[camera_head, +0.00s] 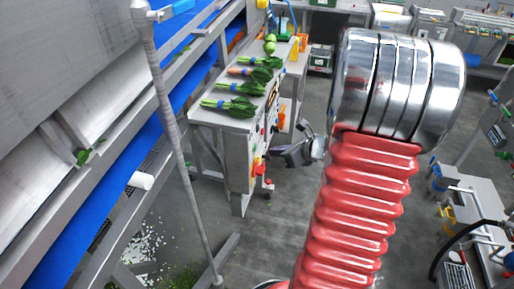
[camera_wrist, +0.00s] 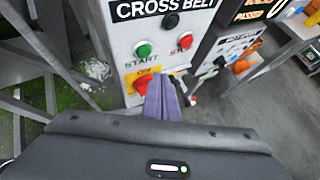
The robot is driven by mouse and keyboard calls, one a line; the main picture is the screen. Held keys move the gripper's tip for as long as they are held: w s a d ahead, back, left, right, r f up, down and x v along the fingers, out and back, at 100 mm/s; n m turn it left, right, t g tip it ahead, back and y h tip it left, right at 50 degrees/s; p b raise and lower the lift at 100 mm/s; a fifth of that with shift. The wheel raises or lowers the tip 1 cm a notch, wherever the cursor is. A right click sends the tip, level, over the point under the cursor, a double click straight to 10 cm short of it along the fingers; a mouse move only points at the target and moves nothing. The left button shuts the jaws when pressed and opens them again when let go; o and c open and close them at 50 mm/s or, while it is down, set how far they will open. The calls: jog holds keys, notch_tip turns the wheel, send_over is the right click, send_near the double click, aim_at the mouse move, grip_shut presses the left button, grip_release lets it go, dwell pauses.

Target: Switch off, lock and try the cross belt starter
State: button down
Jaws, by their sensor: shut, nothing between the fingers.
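The cross belt starter (camera_wrist: 118,30) is a light grey box with a black CROSS BELT label (camera_wrist: 165,8). In the wrist view it has a green START button (camera_wrist: 143,50), a red stop button (camera_wrist: 185,40) and a red switch handle (camera_wrist: 141,86) on a yellow plate (camera_wrist: 150,71). My gripper (camera_wrist: 163,85) is shut and empty, its fingertips in front of the yellow plate, overlapping the handle's right side. I cannot tell whether they touch, nor the handle's exact setting. In the head view my gripper (camera_head: 273,150) is just right of the panel (camera_head: 240,160). I cannot make out a padlock.
Leafy bunches (camera_head: 240,88) lie on the bench top above the panel. A blue belt (camera_head: 90,210) and a slanted post (camera_head: 175,130) stand left. A second labelled box (camera_wrist: 240,42) with orange items (camera_wrist: 241,66) is right of the starter. The floor right of the bench is open.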

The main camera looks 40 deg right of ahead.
jog(key=shift+s+d, duration=0.7)
jog(key=shift+s, duration=0.2)
dwell(0.4)
jog(key=s+a+r+n+g+y, duration=0.1)
jog(key=s+a+n+g, duration=0.3)
jog(key=a+n, duration=0.5)
jog(key=s+a+r+n+g+y, duration=0.1)
jog(key=s+a+n+g, duration=0.3)
jog(key=a+n, duration=0.5)
jog(key=s+a+r+n+t+h, duration=0.1)
jog(key=s+a+r+n, duration=0.2)
jog(key=a+r+n, duration=0.3)
jog(key=s+a+r+n+t+h, duration=0.1)
jog(key=s+a+r+n+h, duration=0.1)
jog(key=a+r+n, duration=0.4)
jog(key=s+a+n, duration=0.1)
jog(key=a+n, duration=0.1)
jog(key=n, duration=0.2)
jog(key=shift+s+r+t, duration=0.15)
jog(key=shift+r+t, duration=0.15)
jog(key=shift+t, duration=0.1)
